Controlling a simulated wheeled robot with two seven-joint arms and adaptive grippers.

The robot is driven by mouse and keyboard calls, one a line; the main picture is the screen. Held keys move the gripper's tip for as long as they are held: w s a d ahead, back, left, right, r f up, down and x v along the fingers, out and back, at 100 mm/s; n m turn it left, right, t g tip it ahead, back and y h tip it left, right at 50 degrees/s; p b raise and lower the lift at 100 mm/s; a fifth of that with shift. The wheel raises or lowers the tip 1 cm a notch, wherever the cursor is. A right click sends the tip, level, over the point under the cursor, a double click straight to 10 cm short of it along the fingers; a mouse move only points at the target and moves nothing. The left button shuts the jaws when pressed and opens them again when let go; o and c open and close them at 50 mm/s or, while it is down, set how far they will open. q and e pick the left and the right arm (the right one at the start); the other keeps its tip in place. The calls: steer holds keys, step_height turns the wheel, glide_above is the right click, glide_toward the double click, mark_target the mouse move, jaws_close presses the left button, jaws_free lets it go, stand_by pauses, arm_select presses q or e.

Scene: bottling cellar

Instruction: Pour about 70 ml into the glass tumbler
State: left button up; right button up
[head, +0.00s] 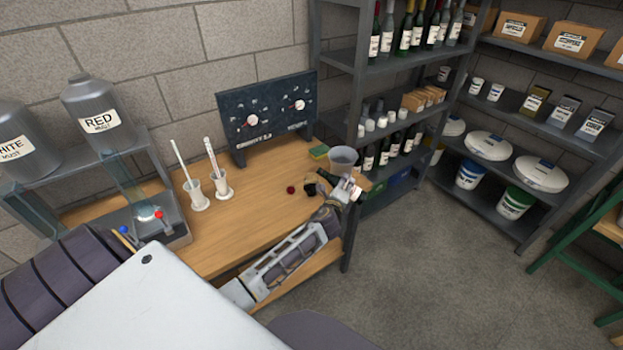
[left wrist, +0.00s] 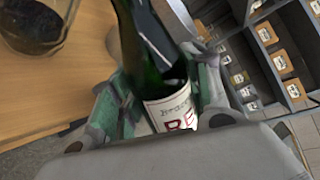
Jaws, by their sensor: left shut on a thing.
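My left gripper (head: 345,187) is at the right end of the wooden table. It is shut on a dark green bottle (left wrist: 150,52), gripped around its lower part at a white label with red letters. The bottle also shows in the head view (head: 325,177), partly hidden by the gripper. It looks tilted there, with its mouth hard to make out. A clear glass vessel (left wrist: 36,24) with dark contents, likely the tumbler, stands on the table at the upper left of the left wrist view, apart from the gripper. I cannot see a stream of liquid. My right gripper is not in view.
A bottle shelf (head: 362,85) rises behind.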

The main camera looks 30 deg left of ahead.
arm_select(q)
steer(key=shift+a+f+m, duration=0.15)
steer(key=shift+f+m, duration=0.1)
steer(key=shift+m, duration=0.05)
steer(key=shift+f+y, duration=0.1)
steer(key=shift+y, duration=0.2)
stand_by(1.7)
steer(key=shift+a+f+m+b, duration=0.25)
steer(key=shift+a+m+b, duration=0.1)
steer(key=shift+m, duration=0.25)
steer(key=shift+s+a+r+m+y+p, duration=0.1)
steer(key=shift+a+r+m+y+p, duration=0.4)
steer(key=shift+m+p, duration=0.25)
steer(key=shift+a+r+m+t+y, duration=0.25)
steer(key=shift+a+m+t+y, duration=0.05)
steer(key=shift+m, duration=0.65)
steer(key=shift+d+r+m+p, duration=0.15)
steer(key=shift+m+p, duration=0.3)
steer(key=shift+m, duration=0.75)
steer(key=shift+m+t+y, duration=0.5)
steer(key=shift+m, duration=0.5)
steer(key=shift+a+m, duration=0.25)
steer(key=shift+m, duration=0.65)
